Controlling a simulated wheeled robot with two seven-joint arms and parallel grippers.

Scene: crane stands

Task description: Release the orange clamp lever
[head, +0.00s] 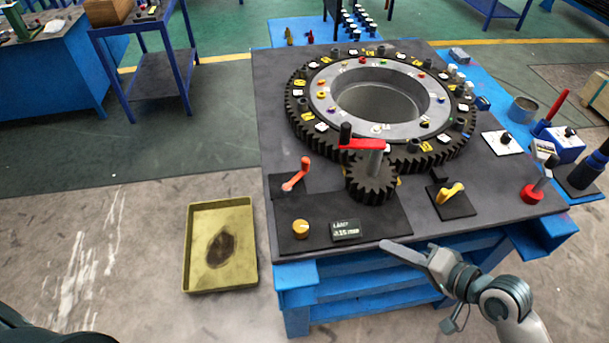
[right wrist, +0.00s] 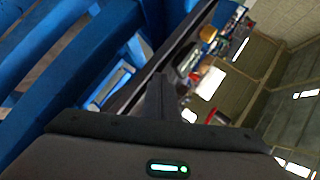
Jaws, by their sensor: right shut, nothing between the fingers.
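The orange clamp lever (head: 297,174) stands on a small dark plate at the left of the grey table top, its arm slanting up to the right. My right gripper (head: 393,249) is shut and empty just off the table's front edge, to the right of and nearer than the lever, well apart from it. In the right wrist view the closed fingers (right wrist: 160,97) point up the picture toward the table edge; the lever cannot be made out there. My left gripper is not in view.
A large dark gear ring (head: 300,125) fills the back of the table. A small gear with a red crank (head: 362,143) stands right of the lever. In front are a yellow knob (head: 301,229) and a small display (head: 345,230). A yellow lever (head: 451,192) stands right. A tray (head: 190,265) lies left on the floor.

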